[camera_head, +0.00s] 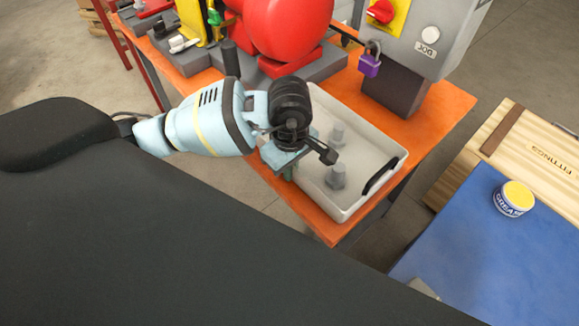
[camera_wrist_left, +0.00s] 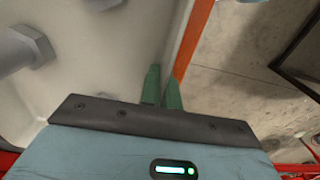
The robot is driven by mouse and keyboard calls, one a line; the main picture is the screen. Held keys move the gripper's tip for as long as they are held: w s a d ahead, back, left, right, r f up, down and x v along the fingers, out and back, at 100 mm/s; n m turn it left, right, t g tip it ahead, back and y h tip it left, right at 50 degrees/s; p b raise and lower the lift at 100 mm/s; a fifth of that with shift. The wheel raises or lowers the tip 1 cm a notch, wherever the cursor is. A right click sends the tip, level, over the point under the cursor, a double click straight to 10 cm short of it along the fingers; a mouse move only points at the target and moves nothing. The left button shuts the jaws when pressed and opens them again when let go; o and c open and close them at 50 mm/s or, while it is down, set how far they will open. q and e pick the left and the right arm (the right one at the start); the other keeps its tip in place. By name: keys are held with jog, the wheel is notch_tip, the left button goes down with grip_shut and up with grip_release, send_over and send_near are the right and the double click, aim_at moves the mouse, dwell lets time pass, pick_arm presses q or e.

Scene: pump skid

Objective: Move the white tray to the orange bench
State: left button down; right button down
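The white tray (camera_head: 362,138) is on the orange bench (camera_head: 440,110), near its front corner, with grey bolt-like parts (camera_head: 337,176) inside. A black handle (camera_head: 380,177) shows in its right end wall. My left gripper (camera_head: 288,174) is at the tray's left end, its fingers partly hidden by the wrist in the head view. In the left wrist view, the green fingers (camera_wrist_left: 163,88) stand close together on either side of the tray's wall and look shut on it. A large grey bolt (camera_wrist_left: 22,48) lies inside the tray there. My right gripper is not in view.
A grey control box (camera_head: 435,40) with a purple padlock (camera_head: 369,65) stands behind the tray. A red pump (camera_head: 285,25) is at the back. At right, a blue mat (camera_head: 480,255) holds a grease tub (camera_head: 514,198), beside a wooden fittings box (camera_head: 530,150).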

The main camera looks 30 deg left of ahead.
pick_arm(q)
jog(key=shift+f, duration=0.1)
jog(key=c, duration=1.6)
grip_release()
jog(key=shift+c, duration=0.2)
jog(key=shift+r, duration=0.4)
notch_tip(320, 180, up, 12)
jog(key=shift+f, duration=0.25)
jog(key=shift+s+f, duration=0.1)
